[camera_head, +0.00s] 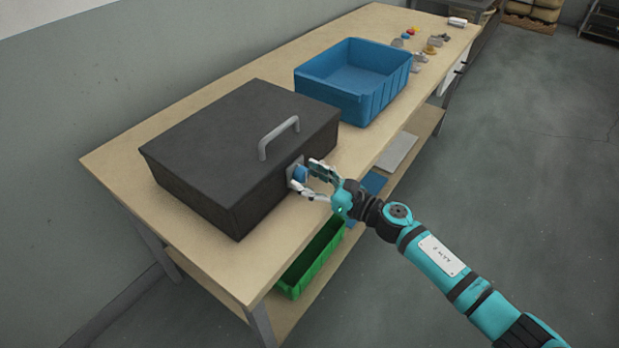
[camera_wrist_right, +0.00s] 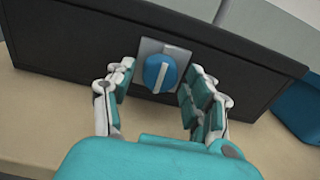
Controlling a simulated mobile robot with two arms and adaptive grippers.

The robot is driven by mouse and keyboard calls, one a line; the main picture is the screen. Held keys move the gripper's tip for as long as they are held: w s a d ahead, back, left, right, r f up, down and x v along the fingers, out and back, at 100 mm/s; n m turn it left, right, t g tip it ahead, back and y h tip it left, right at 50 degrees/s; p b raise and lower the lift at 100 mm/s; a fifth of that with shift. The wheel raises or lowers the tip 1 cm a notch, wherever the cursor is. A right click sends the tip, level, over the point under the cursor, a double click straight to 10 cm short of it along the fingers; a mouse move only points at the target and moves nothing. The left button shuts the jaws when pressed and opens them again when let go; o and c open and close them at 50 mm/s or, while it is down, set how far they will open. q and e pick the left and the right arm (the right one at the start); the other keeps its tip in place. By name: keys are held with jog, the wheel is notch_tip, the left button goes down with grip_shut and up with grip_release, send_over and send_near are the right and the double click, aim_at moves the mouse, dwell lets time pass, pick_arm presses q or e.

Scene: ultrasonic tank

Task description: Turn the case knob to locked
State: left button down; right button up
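The dark grey case (camera_head: 225,135) stands closed on the wooden table, with a grey handle (camera_head: 279,137) on its lid. Its blue knob (camera_head: 300,173) sits on a metal plate on the front side. In the right wrist view the knob (camera_wrist_right: 160,72) is round, with a white line close to upright, tilted slightly right at the top. My right gripper (camera_head: 312,180) is open in front of the knob. In the wrist view its fingers (camera_wrist_right: 155,95) stand on both sides of the knob, apart from it. My left gripper is not in view.
A blue open bin (camera_head: 378,90) stands behind the case to the right. Several small items (camera_head: 425,48) lie at the table's far end. A green bin (camera_head: 312,257) is on the shelf below. Bare table (camera_head: 240,262) runs along the case's front.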

jog(key=c, duration=0.9)
jog(key=shift+m, duration=0.3)
jog(key=m, duration=0.3)
jog(key=shift+m+p, duration=0.3)
jog(key=shift+p, duration=0.1)
jog(key=m+p, duration=0.1)
jog(key=m, duration=0.3)
jog(key=shift+m, duration=0.3)
jog(key=m+p, duration=0.2)
jog(key=m, duration=0.3)
jog(key=shift+m+p, duration=0.65)
jog(key=shift+m, duration=1.35)
